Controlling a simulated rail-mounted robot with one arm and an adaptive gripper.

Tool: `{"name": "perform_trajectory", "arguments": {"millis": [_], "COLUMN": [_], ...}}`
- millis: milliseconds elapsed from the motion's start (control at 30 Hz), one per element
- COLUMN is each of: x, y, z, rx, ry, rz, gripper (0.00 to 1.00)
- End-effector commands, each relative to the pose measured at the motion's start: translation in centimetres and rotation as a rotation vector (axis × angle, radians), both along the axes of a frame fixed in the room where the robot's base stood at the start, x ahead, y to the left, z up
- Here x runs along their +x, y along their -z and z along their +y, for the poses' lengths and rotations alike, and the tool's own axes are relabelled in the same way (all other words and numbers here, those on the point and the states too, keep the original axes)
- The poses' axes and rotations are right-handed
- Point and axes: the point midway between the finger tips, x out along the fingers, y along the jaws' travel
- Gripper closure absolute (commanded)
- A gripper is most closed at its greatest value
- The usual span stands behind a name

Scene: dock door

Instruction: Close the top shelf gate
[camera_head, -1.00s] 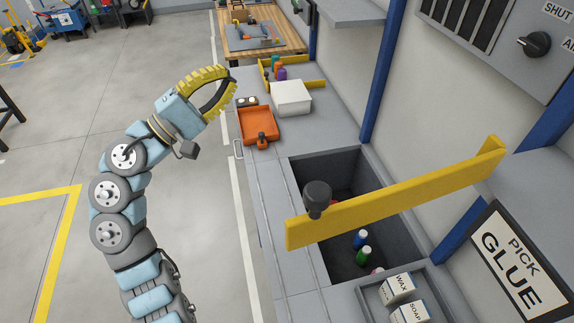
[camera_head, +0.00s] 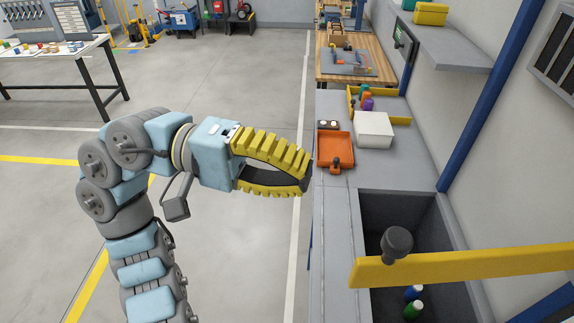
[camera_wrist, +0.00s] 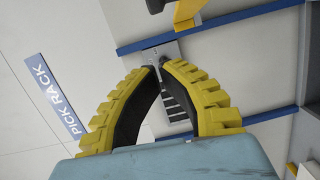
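The gate looks like the long yellow bar (camera_head: 470,262) at the lower right of the head view, with a dark round knob (camera_head: 396,243) near its free end. It reaches out from the right above a dark sunken bin, and its right end is cut off. My gripper (camera_head: 308,178), with yellow ribbed fingers, is left of the bar and apart from it, pointing right. In the wrist view the fingertips (camera_wrist: 158,67) come together with nothing held between them. A yellow piece (camera_wrist: 187,12) at that view's top edge may be part of the gate.
The bin (camera_head: 395,208) holds green and blue bottles. Beyond it on the counter are an orange tray (camera_head: 334,150) and a white box (camera_head: 374,130). A blue post (camera_head: 490,95) stands by the wall. Open floor (camera_head: 235,80) lies left of the counter.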

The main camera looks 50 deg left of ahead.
Motion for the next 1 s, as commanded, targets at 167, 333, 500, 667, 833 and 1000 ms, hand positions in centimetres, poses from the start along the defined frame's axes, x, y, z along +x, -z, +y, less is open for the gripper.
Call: {"name": "perform_trajectory", "arguments": {"millis": [167, 333, 500, 667, 833, 1000], "x": [1.6, 3.0, 3.1, 2.8, 2.7, 2.6], "y": [0.1, 0.2, 0.2, 0.3, 0.4, 0.4], "z": [-2.4, -4.6, -6.4, -7.9, -8.7, -8.9], "rx": [-0.003, 0.001, -0.001, 0.001, -0.004, -0.004], "ry": [0.002, 0.002, -0.002, 0.000, -0.001, -0.001], "rz": [-0.002, -0.002, -0.003, -0.002, -0.001, -0.001], "gripper": [1.00, 1.00, 1.00, 1.00, 1.00, 1.00]}}
